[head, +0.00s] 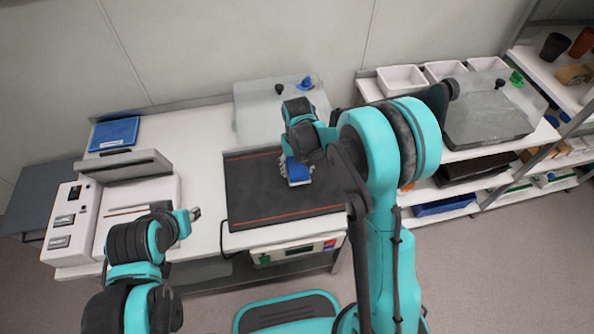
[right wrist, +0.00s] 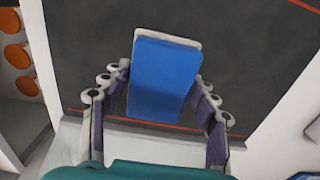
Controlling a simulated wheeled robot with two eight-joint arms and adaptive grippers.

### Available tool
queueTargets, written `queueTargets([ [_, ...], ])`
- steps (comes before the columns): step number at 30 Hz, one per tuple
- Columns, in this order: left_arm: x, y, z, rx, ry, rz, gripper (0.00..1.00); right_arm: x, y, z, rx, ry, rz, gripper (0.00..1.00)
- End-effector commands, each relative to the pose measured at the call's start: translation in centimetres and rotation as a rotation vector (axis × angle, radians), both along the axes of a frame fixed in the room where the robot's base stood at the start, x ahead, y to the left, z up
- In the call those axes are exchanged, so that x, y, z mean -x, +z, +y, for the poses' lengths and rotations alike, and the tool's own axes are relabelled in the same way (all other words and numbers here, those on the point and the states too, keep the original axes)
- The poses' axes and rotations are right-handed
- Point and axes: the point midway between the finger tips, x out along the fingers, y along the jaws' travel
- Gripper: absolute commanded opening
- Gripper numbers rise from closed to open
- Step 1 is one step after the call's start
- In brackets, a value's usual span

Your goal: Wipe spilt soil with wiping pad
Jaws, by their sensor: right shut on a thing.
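The wiping pad (right wrist: 164,78) is a blue block with a pale underside. My right gripper (right wrist: 162,88) is shut on it, one finger along each long side. In the head view the pad (head: 299,172) is at or just above the dark mat (head: 262,205), right of its middle; I cannot tell whether it touches. The mat (right wrist: 85,45) also fills most of the right wrist view. No spilt soil can be made out on the bare mat; the pad and my right arm hide part of it. My left gripper (head: 195,214) is over the bench left of the mat, its fingers too small to read.
A clear lid (head: 262,105) with a dark knob lies behind the mat. A white device (head: 70,215) and a blue tray (head: 114,133) are at the bench's left. Shelves with white bins (head: 402,79) stand right.

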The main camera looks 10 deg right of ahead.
Motion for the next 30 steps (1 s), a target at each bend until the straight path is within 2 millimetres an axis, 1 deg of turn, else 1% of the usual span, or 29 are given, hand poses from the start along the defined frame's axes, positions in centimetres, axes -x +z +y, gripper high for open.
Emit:
queueTargets([
  [1,0.0,0.6,0.0,0.0,0.0,0.0,0.31,-0.1,0.8,-0.1,0.0,-0.001,0.0,0.28],
  [3,0.0,1.0,0.0,0.0,0.0,0.0,0.31,-0.1,1.4,-0.1,0.0,-0.001,0.0,0.28],
  [12,0.0,2.8,0.0,0.0,0.0,0.0,0.31,-0.4,4.1,-0.3,0.0,-0.001,0.0,0.28],
  [15,0.0,3.2,0.0,0.0,0.0,0.0,0.31,-0.4,4.6,-0.3,0.0,-0.001,0.0,0.28],
  [30,0.0,3.2,0.0,0.0,0.0,0.0,0.31,-0.4,4.7,-0.3,0.0,-0.001,0.0,0.28],
])
